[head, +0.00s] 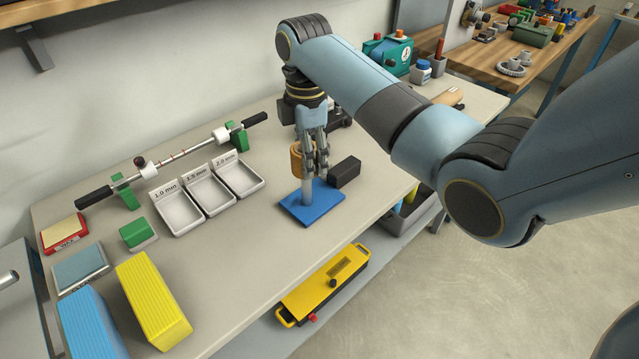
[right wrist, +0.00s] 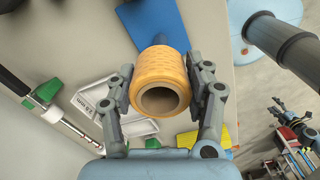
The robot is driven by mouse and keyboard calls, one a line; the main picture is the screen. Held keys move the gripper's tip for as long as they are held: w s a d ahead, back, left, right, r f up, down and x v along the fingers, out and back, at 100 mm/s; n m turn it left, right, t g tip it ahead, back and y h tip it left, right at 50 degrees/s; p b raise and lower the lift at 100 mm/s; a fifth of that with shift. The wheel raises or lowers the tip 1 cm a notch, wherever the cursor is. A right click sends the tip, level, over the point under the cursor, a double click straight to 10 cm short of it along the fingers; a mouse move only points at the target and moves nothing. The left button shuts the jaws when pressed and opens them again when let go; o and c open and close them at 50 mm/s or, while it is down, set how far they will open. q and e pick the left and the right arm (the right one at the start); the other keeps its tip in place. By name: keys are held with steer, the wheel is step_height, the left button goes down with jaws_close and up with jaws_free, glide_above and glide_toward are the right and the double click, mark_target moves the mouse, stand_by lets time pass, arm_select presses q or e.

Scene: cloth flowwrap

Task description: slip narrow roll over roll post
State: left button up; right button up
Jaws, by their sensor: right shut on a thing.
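My right gripper (head: 313,172) is shut on an orange-yellow roll (head: 296,160) with a hollow brown core. In the right wrist view the roll (right wrist: 158,85) sits between the two fingers of the right gripper (right wrist: 165,100), its open end facing the camera. A pale upright post (head: 307,191) rises from a blue base plate (head: 299,213) directly below the gripper.
A dark block (head: 345,172) stands close beside the base plate. Three labelled white trays (head: 181,218) lie to the left, before a rod on green stands (head: 127,195). Yellow (head: 153,299) and blue blocks (head: 88,325) stand at the front left. The bench front near the plate is clear.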

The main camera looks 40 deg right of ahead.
glide_above(310, 202)
steer(key=f, duration=0.3)
steer(key=w+f, duration=0.1)
steer(key=f, duration=0.1)
steer(key=shift+d+f, duration=0.15)
steer(key=shift+d, duration=0.1)
step_height(310, 202, down, 4)
steer(key=shift+r+b, duration=0.15)
steer(key=shift+b, duration=0.2)
arm_select(q)
steer(key=shift+d+f, duration=0.4)
steer(key=shift+a, duration=0.1)
arm_select(e)
steer(key=o, duration=1.1)
arm_select(q)
steer(key=shift+a, duration=0.15)
arm_select(e)
steer(key=shift+o, duration=0.2)
step_height(310, 202, up, 12)
steer(key=shift+r+p, duration=0.1)
steer(key=shift+p, duration=0.45)
arm_select(q)
steer(key=shift+r, duration=0.55)
